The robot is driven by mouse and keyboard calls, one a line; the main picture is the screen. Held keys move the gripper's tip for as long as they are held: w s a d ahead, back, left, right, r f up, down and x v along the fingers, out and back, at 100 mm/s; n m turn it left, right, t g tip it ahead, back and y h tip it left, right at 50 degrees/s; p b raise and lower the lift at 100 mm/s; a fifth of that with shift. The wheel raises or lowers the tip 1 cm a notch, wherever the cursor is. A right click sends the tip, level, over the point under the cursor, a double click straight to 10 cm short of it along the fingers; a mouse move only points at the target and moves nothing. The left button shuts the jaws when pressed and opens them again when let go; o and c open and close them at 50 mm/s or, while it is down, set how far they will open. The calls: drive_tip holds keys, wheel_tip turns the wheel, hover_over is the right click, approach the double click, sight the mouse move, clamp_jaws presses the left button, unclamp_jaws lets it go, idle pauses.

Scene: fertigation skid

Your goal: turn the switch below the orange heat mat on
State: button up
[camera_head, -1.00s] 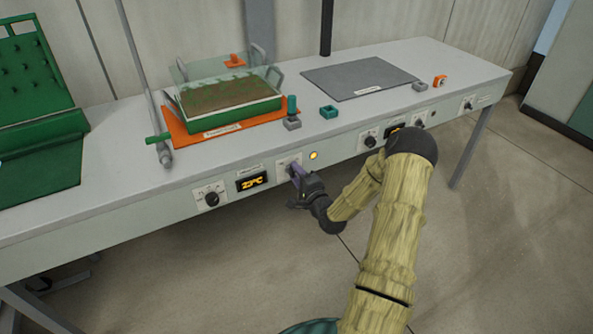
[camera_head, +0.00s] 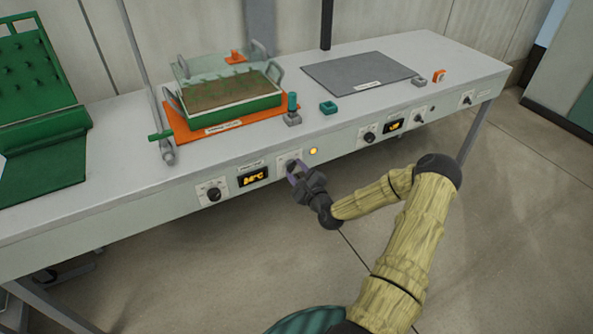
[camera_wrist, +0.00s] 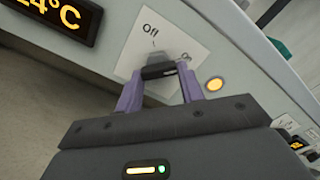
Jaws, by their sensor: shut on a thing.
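The orange heat mat (camera_head: 180,127) lies on the bench with a planted green tray on it. Below it, on the bench's front face, is a white switch plate (camera_head: 284,159); the plate also shows in the wrist view (camera_wrist: 180,35) with "Off" and "On" labels. Its dark knob (camera_wrist: 158,71) sits between the purple fingers of my gripper (camera_wrist: 160,88). My gripper (camera_head: 295,172) is shut on this knob. The fingers partly hide the knob, so I cannot read its exact setting. A round lamp (camera_head: 313,151) beside the plate glows yellow.
A temperature display (camera_head: 252,177) and another knob (camera_head: 213,193) are left of the plate. Further knobs and a second display (camera_head: 393,126) are to the right, below a grey mat (camera_head: 360,74). The floor before the bench is open.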

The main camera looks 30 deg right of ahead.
drive_tip(key=shift+f, duration=0.1)
idle(0.3)
drive_tip(key=o, duration=1)
drive_tip(key=shift+s, duration=0.1)
drive_tip(key=s, duration=1.7)
drive_tip(key=shift+s+d+p, duration=0.15)
drive_tip(key=shift+d+p, duration=0.15)
drive_tip(key=shift+p, duration=0.1)
